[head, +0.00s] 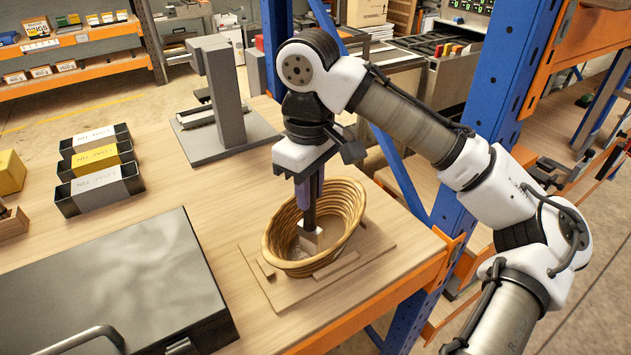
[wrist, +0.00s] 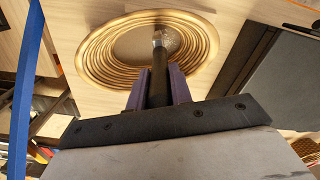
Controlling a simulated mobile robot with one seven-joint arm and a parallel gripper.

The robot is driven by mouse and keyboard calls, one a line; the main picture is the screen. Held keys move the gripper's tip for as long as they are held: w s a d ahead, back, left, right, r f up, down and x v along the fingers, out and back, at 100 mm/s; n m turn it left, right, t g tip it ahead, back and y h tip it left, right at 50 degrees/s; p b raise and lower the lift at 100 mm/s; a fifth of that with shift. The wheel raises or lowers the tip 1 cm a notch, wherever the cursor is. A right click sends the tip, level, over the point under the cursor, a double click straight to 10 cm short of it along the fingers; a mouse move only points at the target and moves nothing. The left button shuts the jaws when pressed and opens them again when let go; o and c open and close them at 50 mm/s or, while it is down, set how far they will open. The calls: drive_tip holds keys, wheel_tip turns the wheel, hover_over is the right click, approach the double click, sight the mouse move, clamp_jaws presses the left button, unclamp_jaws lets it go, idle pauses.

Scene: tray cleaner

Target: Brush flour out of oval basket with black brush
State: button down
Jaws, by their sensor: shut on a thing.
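The oval wicker basket (head: 345,212) sits tilted on a wooden board (head: 300,290) near the table's right front corner. It also shows in the wrist view (wrist: 95,48). My gripper (head: 309,190) is above the basket, pointing down, with its purple fingers shut on the black brush handle. The black brush (head: 309,216) reaches down into the basket, and its pale head (head: 309,240) is low inside. Speckled whitish flour (head: 298,258) lies on the basket floor beside the brush head. In the wrist view the brush (wrist: 159,75) runs from between the fingers to the flour patch (wrist: 172,42).
A large dark flat case (head: 110,290) covers the table's left front. Several loaf tins (head: 98,165) stand behind it. A grey stand (head: 222,105) is at the back. A blue rack post (head: 500,100) rises right of the table. Bare wood lies left of the basket.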

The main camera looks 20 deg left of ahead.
drive_tip(key=shift+w+d, duration=1.1)
drive_tip(key=shift+w, duration=2.9)
drive_tip(key=s+a, duration=0.2)
drive_tip(key=s, duration=0.7)
drive_tip(key=shift+s+a, duration=0.3)
drive_tip(key=shift+f, duration=0.1)
wheel_tip(320, 180, up, 13)
idle(0.6)
